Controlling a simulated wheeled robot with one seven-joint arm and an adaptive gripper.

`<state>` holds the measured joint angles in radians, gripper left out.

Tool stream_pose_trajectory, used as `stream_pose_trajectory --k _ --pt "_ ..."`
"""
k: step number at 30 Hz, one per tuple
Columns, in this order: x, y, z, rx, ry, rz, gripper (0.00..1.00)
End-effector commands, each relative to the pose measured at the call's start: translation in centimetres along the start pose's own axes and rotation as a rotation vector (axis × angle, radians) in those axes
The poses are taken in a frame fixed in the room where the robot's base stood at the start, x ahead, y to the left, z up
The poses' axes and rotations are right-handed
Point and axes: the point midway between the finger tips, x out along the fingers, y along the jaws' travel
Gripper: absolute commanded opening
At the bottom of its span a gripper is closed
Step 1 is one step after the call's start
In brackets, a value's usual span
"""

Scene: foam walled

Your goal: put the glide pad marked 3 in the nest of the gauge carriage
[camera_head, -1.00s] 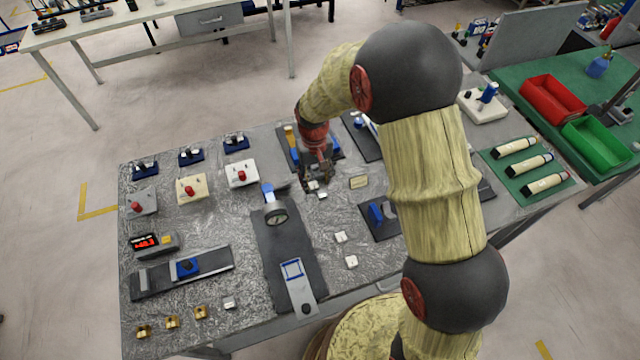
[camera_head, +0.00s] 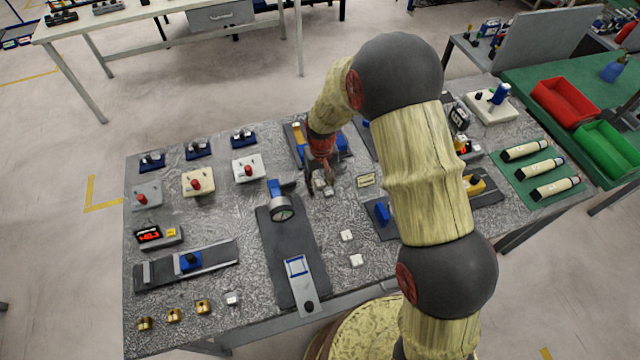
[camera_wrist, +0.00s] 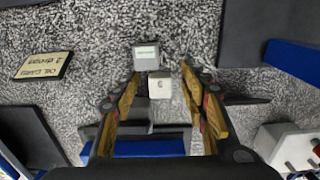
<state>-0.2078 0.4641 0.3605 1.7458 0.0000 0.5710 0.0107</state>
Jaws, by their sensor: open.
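A small white pad (camera_wrist: 160,85) with a dark mark, too small to read surely, lies between the fingers in the wrist view. My gripper (camera_wrist: 164,98) is open, with one finger on each side of the pad. A grey block (camera_wrist: 147,55) with a small label lies just beyond the pad. In the head view my gripper (camera_head: 322,183) is low over the table, with the small pieces (camera_head: 327,190) partly hidden at its fingers. The gauge carriage (camera_head: 303,285) is a pale slide on a dark base, with an empty blue-outlined square nest (camera_head: 296,266).
A dial gauge (camera_head: 281,209) stands over the dark base. Two loose white pads (camera_head: 347,236) (camera_head: 356,260) lie right of it. A label plate (camera_head: 366,180) lies right of my gripper. Switch boxes (camera_head: 198,183) stand to the left. The table between gripper and carriage is mostly clear.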

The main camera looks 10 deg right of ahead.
Motion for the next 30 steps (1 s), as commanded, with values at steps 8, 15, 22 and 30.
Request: stream_pose_trajectory --k 8,15,22,30 --pt "-0.05 0.00 0.00 0.000 0.000 0.000 0.31" --pt "-0.06 0.00 0.01 0.000 0.000 0.000 0.18" --pt "-0.06 0.00 0.01 0.000 0.000 0.000 0.05" --pt "-0.19 0.00 -0.01 0.000 0.000 0.000 0.02"
